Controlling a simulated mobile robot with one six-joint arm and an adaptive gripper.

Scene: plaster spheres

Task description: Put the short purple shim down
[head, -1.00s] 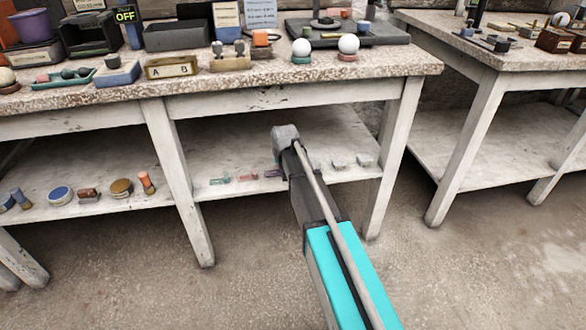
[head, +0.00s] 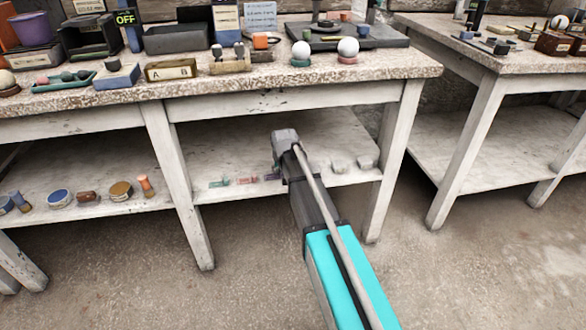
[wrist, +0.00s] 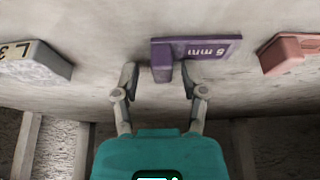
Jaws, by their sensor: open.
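The purple shim (wrist: 205,47) lies on the lower shelf, with a "6 mm" label that reads upside down in the wrist view. Its upright tab stands between the two fingertips of my gripper (wrist: 159,80). The fingers are apart, with a gap showing on each side of the tab. In the head view the purple shim (head: 272,177) shows just left of my arm, partly hidden. My gripper's fingers are hidden behind my wrist there.
A pink shim (wrist: 292,52) lies to the right in the wrist view, and a grey labelled block (wrist: 38,66) to the left. A green shim (head: 219,183) lies farther left on the shelf (head: 325,150). The tabletop (head: 395,68) overhangs the shelf.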

